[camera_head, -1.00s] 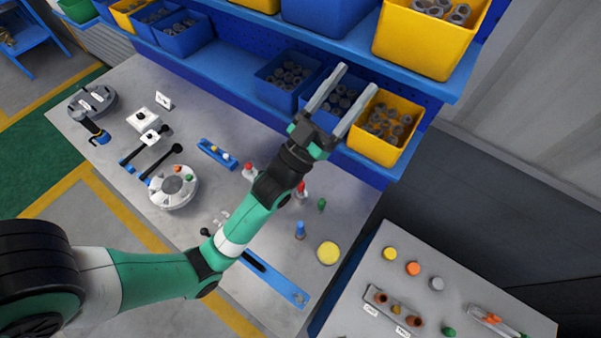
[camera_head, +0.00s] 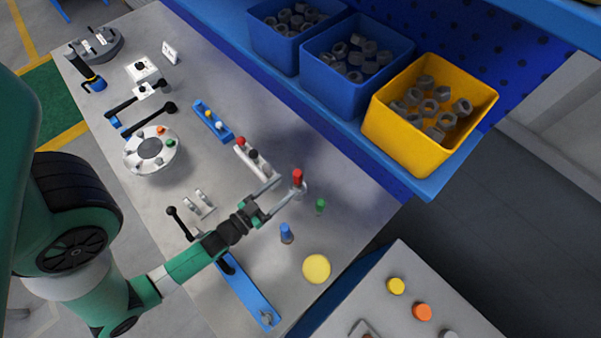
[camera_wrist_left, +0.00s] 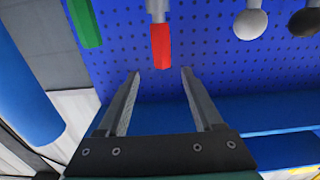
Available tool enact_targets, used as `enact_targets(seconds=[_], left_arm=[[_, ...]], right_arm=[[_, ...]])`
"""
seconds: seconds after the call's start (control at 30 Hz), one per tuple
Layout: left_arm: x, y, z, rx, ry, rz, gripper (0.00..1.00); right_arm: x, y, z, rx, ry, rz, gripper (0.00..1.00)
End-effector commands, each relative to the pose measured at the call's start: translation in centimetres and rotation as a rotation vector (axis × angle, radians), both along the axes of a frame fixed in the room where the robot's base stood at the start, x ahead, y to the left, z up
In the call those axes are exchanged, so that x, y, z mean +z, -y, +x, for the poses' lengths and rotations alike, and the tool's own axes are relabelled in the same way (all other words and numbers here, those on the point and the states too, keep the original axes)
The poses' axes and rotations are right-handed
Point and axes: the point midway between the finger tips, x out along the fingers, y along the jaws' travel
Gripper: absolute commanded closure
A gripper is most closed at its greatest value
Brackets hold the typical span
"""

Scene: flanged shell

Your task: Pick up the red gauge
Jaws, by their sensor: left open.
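The red gauge (camera_head: 297,177) is a small red cylinder with a grey lower part, standing upright on the bench right of centre in the head view. My left gripper (camera_head: 290,185) is low over the bench, its two fingers open and pointing toward the gauge. Nothing is between the fingers. My right gripper is in neither current view.
A green peg (camera_head: 320,206) and a blue peg (camera_head: 286,233) stand close by on the near right. A block with red and black knobs (camera_head: 250,157) stands to the left. A yellow disc (camera_head: 316,269) lies near the bench edge. Shelf bins, including a yellow bin (camera_head: 405,147), stand behind.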

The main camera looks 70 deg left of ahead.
Motion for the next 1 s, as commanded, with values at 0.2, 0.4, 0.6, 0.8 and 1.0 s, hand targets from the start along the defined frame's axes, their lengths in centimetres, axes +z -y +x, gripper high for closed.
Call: enact_targets(seconds=[0.2, 0.4, 0.6, 0.8, 1.0], left_arm=[[0.1, -1.6, 3.6, -0.002, 0.004, 0.002, 0.32], [0.0, -1.9, 4.2, -0.001, 0.0, 0.0, 0.32], [-0.1, -3.6, 6.8, 0.0, 0.005, 0.002, 0.32], [-0.3, -4.4, 8.7, -0.001, 0.001, 0.0, 0.32], [-0.3, -4.4, 8.6, -0.001, 0.001, 0.0, 0.36]], right_arm=[[0.0, 0.0, 0.0, 0.0, -0.001, 0.0, 0.5], [0.0, 0.0, 0.0, 0.0, -0.001, 0.0, 0.5], [0.1, 0.0, 0.0, 0.0, -0.001, 0.0, 0.5], [-0.1, 0.0, 0.0, 0.0, -0.001, 0.0, 0.5], [-0.1, 0.0, 0.0, 0.0, -0.001, 0.0, 0.5]])
